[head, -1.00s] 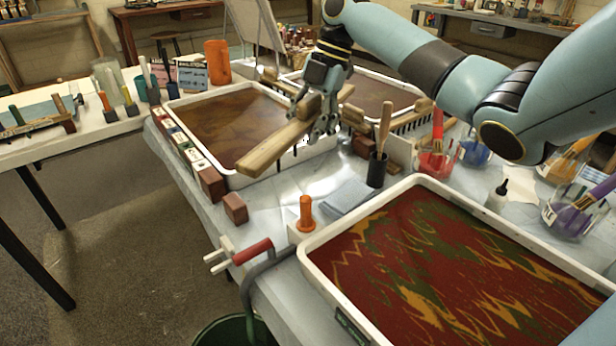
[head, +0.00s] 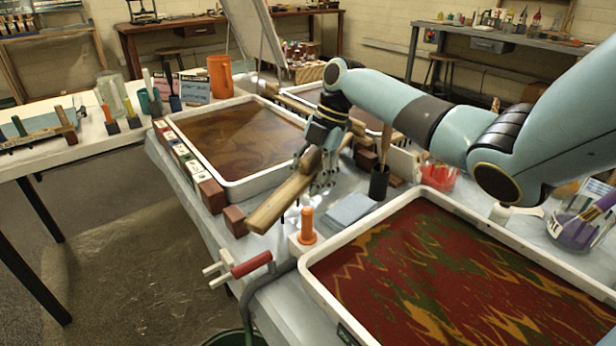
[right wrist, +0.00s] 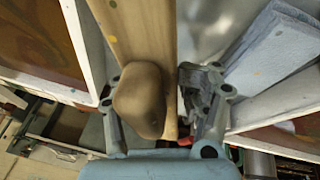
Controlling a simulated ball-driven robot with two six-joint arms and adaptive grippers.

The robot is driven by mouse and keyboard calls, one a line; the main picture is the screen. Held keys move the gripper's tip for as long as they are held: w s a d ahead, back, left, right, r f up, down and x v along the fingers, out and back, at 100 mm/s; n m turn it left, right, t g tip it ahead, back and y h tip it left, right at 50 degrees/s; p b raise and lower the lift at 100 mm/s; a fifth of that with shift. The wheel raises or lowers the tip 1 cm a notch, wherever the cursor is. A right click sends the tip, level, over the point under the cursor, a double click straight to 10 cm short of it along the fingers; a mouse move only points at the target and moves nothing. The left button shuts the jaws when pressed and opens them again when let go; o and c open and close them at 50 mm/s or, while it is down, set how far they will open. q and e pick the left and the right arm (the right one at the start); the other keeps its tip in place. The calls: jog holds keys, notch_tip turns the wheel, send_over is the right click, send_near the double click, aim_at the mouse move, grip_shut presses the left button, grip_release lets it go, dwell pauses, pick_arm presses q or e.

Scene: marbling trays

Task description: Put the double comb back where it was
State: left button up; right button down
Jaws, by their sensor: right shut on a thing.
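The double comb (head: 276,207) is a long pale wooden bar with a rounded wooden knob. My right gripper (head: 322,178) is shut on it near the knob, and the bar slants toward the lower left. In the right wrist view, the knob of the comb (right wrist: 140,100) sits between the fingers of my right gripper (right wrist: 152,98), with the bar running away behind it. The comb is at the near right side of the brown marbling tray (head: 232,187). I cannot tell how high it is above the table. Its teeth are mostly hidden. My left gripper is not in view.
A tray with a red and green pattern (head: 312,268) lies at the near right. An orange peg (head: 307,226), a folded blue cloth (head: 351,208) and a dark cup (head: 379,182) stand close to the comb. Reddish blocks (head: 235,221) line the left table edge.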

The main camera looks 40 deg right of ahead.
jog(key=shift+c, duration=2.1)
grip_release()
jog(key=p+v, duration=0.1)
jog(key=v, duration=1.1)
jog(key=shift+r, duration=0.15)
